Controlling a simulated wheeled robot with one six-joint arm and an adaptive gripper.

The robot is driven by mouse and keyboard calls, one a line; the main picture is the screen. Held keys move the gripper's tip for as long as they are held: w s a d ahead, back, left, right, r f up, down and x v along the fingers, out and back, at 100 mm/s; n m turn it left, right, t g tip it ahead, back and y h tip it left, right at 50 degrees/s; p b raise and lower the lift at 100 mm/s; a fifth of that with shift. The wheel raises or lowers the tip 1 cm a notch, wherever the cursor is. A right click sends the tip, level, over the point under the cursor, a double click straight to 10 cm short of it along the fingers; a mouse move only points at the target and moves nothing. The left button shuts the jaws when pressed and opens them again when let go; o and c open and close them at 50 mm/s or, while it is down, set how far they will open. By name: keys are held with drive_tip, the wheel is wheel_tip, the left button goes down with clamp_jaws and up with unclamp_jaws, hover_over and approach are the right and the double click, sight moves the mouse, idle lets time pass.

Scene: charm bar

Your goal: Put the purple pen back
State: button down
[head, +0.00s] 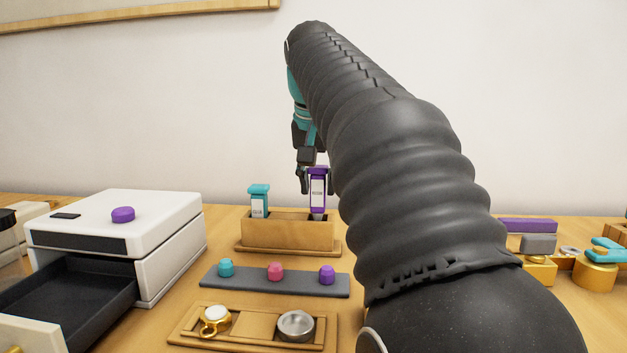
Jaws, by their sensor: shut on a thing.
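The purple pen (317,190) is upright at the right end of the wooden pen holder (287,235). Its lower tip is at or just above the holder's top; I cannot tell how far it sits in. My gripper (316,180) is shut on the purple pen near its upper part, coming from above and behind. A teal pen (259,202) stands in the left end of the same holder. My dark arm covers the area right of the holder.
A grey strip (250,281) with teal, pink and purple caps lies in front of the holder. A wooden tray (180,338) is nearer. A white box (170,220) with an open dark drawer (70,295) stands left. Gold stands (594,275) are at right.

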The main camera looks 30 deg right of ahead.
sight(318, 198)
drive_tip(key=shift+s+a+f+b, duration=0.1)
drive_tip(key=shift+s+f+b, duration=0.05)
drive_tip(key=shift+f+b, duration=1.8)
idle(2.6)
drive_tip(key=c, duration=0.7)
unclamp_jaws()
drive_tip(key=shift+f+p, duration=0.35)
drive_tip(key=shift+f, duration=0.2)
drive_tip(key=shift+o, duration=0.2)
drive_tip(key=shift+r, duration=0.1)
drive_tip(key=shift+s+r, duration=0.1)
drive_tip(key=shift+r, duration=0.1)
drive_tip(key=shift+r+p, duration=0.2)
drive_tip(key=shift+p, duration=0.15)
drive_tip(key=o, duration=0.6)
drive_tip(key=shift+r, duration=0.15)
drive_tip(key=shift+c, duration=0.2)
drive_tip(key=shift+r, duration=0.1)
drive_tip(key=v, duration=0.8)
